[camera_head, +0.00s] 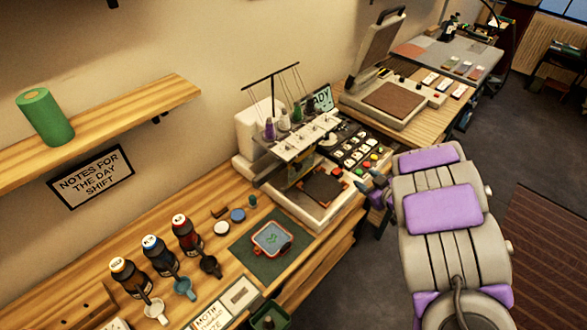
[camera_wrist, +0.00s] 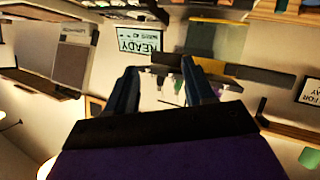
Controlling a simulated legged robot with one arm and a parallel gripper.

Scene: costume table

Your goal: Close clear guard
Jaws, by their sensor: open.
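The embroidery machine (camera_head: 290,150) stands on the wooden bench, with several thread spools on top and a dark brown work plate (camera_head: 322,187) low at its front. I cannot pick out the clear guard for certain. A grey see-through-looking panel (camera_wrist: 216,42) with a yellow strip (camera_wrist: 260,78) below it shows upside down in the wrist view; it may be the guard. My gripper (camera_head: 372,185) is beside the machine's front right corner, apart from it. In the wrist view my gripper (camera_wrist: 160,78) has its dark blue fingers spread, with nothing between them.
A button panel (camera_head: 358,150) and a READY screen (camera_head: 320,101) adjoin the machine. A heat press (camera_head: 375,75) stands open behind it. A red hoop (camera_head: 271,239) lies on a green mat in front, near several bottles and mugs. Open floor lies right of the bench.

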